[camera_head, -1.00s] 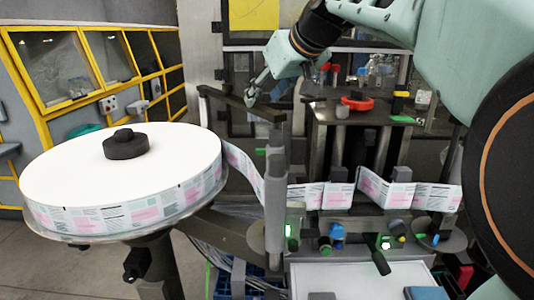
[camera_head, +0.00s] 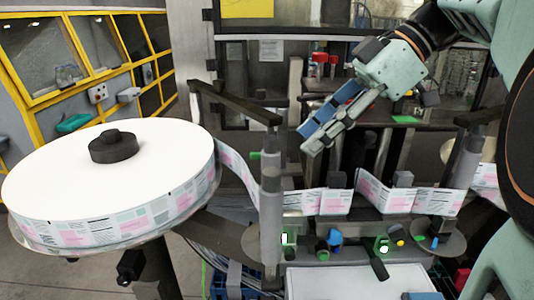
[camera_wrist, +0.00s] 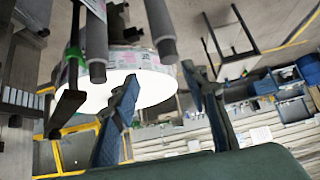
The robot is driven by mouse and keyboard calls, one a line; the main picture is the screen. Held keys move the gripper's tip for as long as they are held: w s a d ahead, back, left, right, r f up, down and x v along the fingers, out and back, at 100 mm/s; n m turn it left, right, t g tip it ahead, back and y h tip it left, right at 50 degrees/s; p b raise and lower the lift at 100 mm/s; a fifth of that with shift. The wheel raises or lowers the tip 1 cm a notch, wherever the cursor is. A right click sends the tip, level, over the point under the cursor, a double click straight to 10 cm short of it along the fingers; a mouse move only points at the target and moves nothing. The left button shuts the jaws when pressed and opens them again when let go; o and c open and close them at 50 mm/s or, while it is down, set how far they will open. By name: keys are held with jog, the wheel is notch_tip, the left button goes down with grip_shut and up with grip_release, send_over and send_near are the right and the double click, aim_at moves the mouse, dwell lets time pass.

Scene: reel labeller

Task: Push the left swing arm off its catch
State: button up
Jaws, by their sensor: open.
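The left swing arm (camera_head: 235,102) is a dark flat bar in the head view. It runs from a grey upright post (camera_head: 270,175) back and left towards a tall metal column. I cannot make out its catch, or whether the bar sits on it. My gripper (camera_head: 308,141) is open and empty, to the right of the post and apart from the bar in the picture. In the wrist view its two fingers (camera_wrist: 160,75) stand apart with nothing between them. A dark bar at the left of that view may be a swing arm; I cannot tell.
A big white label reel (camera_head: 55,175) with a black hub lies left of the post. Its printed web (camera_head: 335,201) runs right past rollers. A second swing arm (camera_head: 480,116) stands at the right. A dark machine table with small red parts is behind my gripper.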

aim_at(273, 171)
jog(key=shift+n+g, duration=0.3)
jog(key=shift+n, duration=0.1)
jog(key=x, duration=0.6)
jog(key=s+x, duration=0.1)
jog(key=x, duration=0.3)
jog(key=shift+a+r, duration=0.2)
jog(key=shift+a, duration=0.05)
jog(key=shift+c, duration=0.5)
grip_shut()
